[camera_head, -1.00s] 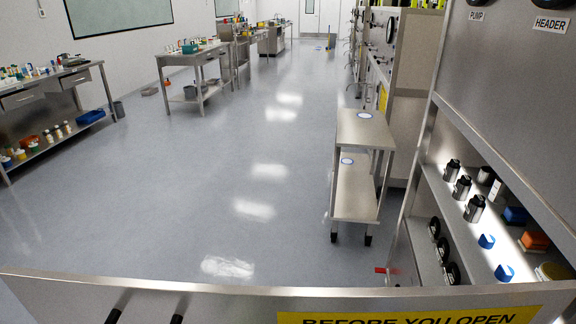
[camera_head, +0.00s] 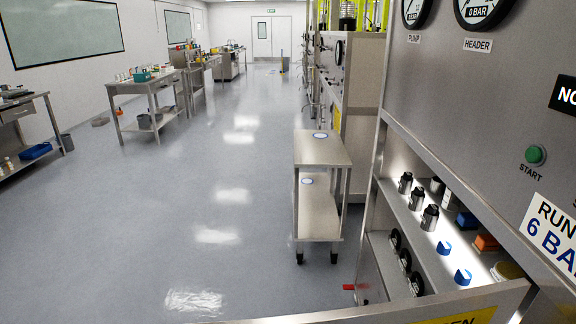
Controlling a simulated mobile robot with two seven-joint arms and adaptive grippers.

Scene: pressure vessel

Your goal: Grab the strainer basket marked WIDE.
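I cannot make out the word WIDE on anything in view. Several small dark and silver cylinders stand upright on the lit shelf at the right, such as this front cylinder (camera_head: 429,218). They could be strainer baskets, but they are too small to tell. Black round parts (camera_head: 405,260) sit on the level below. Neither of my grippers is in view.
Blue pieces (camera_head: 463,277) and an orange block (camera_head: 486,242) share the shelf. A panel with a yellow sign (camera_head: 462,317) crosses the lower right. A two-level steel cart (camera_head: 322,150) stands left of the shelf. The floor left of it is clear.

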